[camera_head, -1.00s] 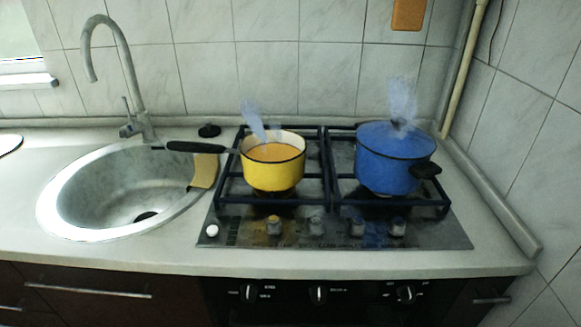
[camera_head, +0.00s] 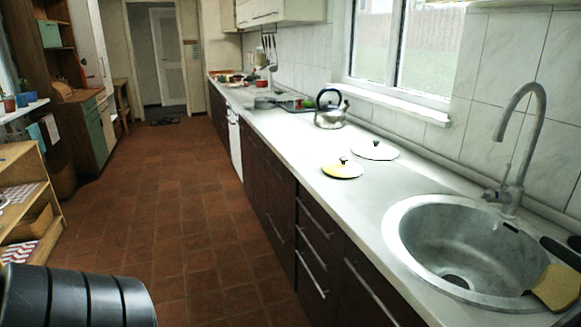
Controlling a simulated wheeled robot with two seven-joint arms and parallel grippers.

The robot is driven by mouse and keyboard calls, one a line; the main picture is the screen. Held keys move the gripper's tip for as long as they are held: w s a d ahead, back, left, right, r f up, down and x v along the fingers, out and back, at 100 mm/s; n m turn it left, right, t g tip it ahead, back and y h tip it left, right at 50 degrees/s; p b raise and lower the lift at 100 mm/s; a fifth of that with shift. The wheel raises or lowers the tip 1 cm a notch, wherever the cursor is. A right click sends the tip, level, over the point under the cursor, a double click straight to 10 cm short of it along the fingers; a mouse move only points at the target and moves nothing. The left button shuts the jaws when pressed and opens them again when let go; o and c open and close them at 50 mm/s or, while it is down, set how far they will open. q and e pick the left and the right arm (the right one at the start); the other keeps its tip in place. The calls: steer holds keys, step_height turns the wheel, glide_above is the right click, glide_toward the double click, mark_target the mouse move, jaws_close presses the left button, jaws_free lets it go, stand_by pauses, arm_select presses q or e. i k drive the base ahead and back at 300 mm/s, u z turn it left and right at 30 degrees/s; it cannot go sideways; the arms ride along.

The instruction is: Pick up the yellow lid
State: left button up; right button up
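The yellow lid (camera_head: 342,169) lies flat on the white counter, left of the sink. A dark ribbed part at the lower left looks like one of my arm links.
The sink (camera_head: 460,250) with its tall tap (camera_head: 527,130) is at the right. A kettle (camera_head: 331,112) stands farther along the counter. The counter between lid and sink is clear. The tiled floor (camera_head: 190,220) left of the dark cabinets is open. Shelves (camera_head: 20,195) stand at the left.

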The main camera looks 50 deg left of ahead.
mark_target(341, 168)
steer(key=u, duration=1.75)
steer(key=i, duration=1.9)
steer(key=u, duration=0.5)
